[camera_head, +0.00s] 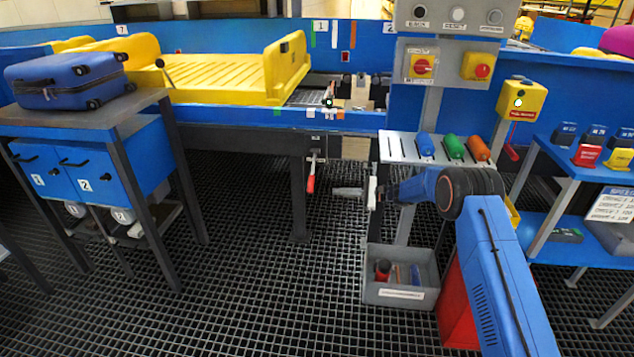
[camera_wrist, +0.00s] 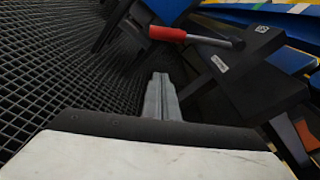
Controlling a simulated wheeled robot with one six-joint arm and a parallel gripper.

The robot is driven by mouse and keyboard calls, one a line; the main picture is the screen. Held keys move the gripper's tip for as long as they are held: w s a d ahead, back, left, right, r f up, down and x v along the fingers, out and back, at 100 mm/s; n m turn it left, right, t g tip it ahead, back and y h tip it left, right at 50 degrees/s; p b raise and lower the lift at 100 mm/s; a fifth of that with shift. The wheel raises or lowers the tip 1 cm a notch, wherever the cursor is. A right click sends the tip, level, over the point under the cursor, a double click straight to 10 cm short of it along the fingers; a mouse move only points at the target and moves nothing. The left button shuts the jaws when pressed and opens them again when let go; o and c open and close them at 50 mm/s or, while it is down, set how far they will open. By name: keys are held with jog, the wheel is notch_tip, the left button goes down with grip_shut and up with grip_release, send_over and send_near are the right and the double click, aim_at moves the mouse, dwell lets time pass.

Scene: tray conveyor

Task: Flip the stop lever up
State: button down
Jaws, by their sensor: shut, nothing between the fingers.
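The stop lever has a red grip (camera_head: 311,184) that hangs down from a bracket under the conveyor's front edge in the head view. In the wrist view the red grip (camera_wrist: 167,33) shows at the top, with its dark metal rod running right to a dark plate (camera_wrist: 245,75). My gripper (camera_head: 338,191) is just right of the lever, pointing left at about the height of the grip's lower end. In the wrist view my gripper (camera_wrist: 160,77) has its fingers together and empty, apart from the red grip by a visible gap.
A yellow tray (camera_head: 215,75) sits on the blue conveyor. A conveyor leg (camera_head: 298,200) stands behind the lever. A table with a blue suitcase (camera_head: 68,78) is at left. A grey bin (camera_head: 400,292) stands on the floor below my arm. The grid floor between is clear.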

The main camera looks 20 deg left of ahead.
aim_at(312, 173)
jog(key=shift+a, duration=0.1)
jog(key=shift+a, duration=0.1)
jog(key=s+a+f, duration=0.1)
jog(key=s+a, duration=0.1)
jog(key=a, duration=0.8)
jog(key=shift+s+d+r, duration=0.25)
jog(key=shift+d+r, duration=0.05)
jog(key=shift+r, duration=0.2)
jog(key=shift+s+d+r, duration=0.25)
jog(key=shift+r, duration=0.3)
jog(key=shift+s+d+r, duration=0.25)
jog(key=shift+d+r, duration=0.05)
jog(key=shift+r, duration=0.2)
